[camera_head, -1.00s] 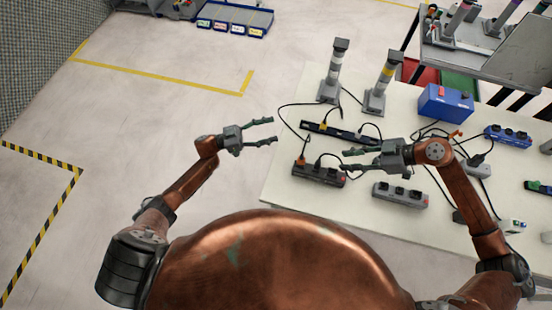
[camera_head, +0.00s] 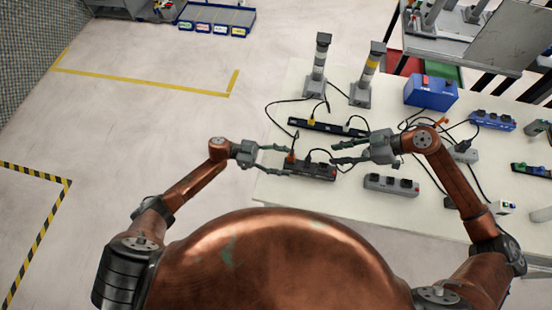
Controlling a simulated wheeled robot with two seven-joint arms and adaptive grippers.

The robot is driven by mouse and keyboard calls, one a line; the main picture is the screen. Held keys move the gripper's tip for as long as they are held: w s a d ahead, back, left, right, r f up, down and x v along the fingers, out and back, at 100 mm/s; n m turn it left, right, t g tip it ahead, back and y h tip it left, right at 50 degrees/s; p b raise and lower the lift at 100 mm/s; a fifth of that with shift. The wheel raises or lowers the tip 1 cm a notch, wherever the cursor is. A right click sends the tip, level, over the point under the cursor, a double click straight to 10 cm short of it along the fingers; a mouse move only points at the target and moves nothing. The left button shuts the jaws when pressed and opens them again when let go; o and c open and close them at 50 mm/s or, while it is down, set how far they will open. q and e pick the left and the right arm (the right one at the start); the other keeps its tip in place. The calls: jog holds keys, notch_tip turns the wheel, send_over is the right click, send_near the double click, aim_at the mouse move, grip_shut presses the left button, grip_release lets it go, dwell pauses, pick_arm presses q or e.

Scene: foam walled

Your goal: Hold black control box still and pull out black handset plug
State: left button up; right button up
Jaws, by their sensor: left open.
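A dark box (camera_head: 318,172) with a red mark at its right end lies on the near left part of the white table; I take it for the black control box. An orange plug and a dark plug (camera_head: 309,157) with cables stand on its top; which one is the handset plug I cannot tell for sure. My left gripper (camera_head: 289,161) is open at the box's left end, its fingers pointing right; contact is unclear. My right gripper (camera_head: 334,152) is open and empty above the box's right end, its fingers pointing left.
A grey box (camera_head: 391,185) lies to the right on the white table (camera_head: 345,215). A long black strip (camera_head: 327,127) with plugs lies behind, near two posts (camera_head: 318,65). A blue box (camera_head: 430,93) stands at the back right. Loose cables run between them.

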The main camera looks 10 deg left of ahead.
pick_arm(q)
jog(key=shift+d, duration=0.35)
jog(key=shift+c, duration=0.4)
